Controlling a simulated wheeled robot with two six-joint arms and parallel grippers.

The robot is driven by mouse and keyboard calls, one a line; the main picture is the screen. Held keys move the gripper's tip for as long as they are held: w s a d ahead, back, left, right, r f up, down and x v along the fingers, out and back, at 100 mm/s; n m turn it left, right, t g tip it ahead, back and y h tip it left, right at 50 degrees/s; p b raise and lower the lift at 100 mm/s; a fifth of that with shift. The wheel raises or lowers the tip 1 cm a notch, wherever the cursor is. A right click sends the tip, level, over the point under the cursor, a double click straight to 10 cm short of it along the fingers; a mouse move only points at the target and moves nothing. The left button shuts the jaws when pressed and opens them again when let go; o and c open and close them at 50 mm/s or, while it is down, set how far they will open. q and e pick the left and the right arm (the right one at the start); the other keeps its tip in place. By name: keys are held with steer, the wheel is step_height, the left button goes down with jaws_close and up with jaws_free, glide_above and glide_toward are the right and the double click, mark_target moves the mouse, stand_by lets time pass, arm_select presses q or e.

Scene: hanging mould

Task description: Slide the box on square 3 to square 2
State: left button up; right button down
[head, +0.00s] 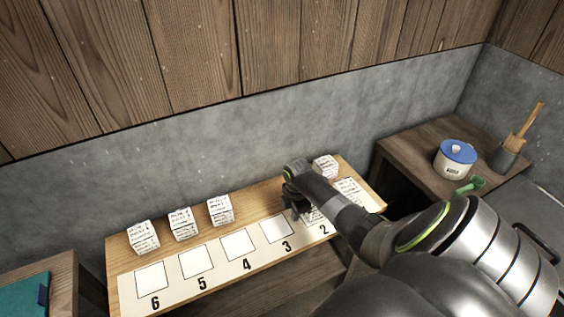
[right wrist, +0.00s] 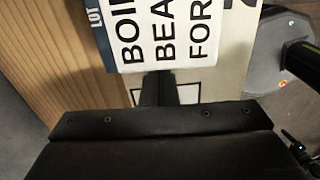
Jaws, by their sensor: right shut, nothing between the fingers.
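A white box with black print (head: 313,213) stands on square 2 in the head view, partly hidden by my right arm. Square 3 (head: 277,229) is empty. My right gripper (head: 292,212) is shut and empty, low at the left side of this box. In the right wrist view the shut fingers (right wrist: 160,88) point at the near printed face of the box (right wrist: 165,35). I cannot tell whether they touch it. A black square outline (right wrist: 205,91) shows beside the fingers. My left gripper is not in view.
Another box (head: 347,187) stands near the board's right end, with one (head: 325,167) behind it. Several boxes, such as this one (head: 182,222), stand behind empty squares 4 to 6 on the wooden board (head: 118,258). A blue-lidded pot (head: 454,160) stands on a side table.

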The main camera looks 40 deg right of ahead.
steer(key=shift+w+a+r+p, duration=0.15)
steer(key=shift+a, duration=0.4)
steer(key=shift+w+a+r+p, duration=0.15)
steer(key=shift+a, duration=0.4)
steer(key=r, duration=0.3)
steer(key=shift+w+a+b, duration=0.2)
steer(key=shift+b, duration=0.2)
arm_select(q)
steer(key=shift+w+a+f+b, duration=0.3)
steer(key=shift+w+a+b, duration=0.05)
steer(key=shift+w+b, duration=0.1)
arm_select(e)
step_height(320, 180, up, 7)
steer(key=shift+s+d+f, duration=0.15)
steer(key=shift+d, duration=0.05)
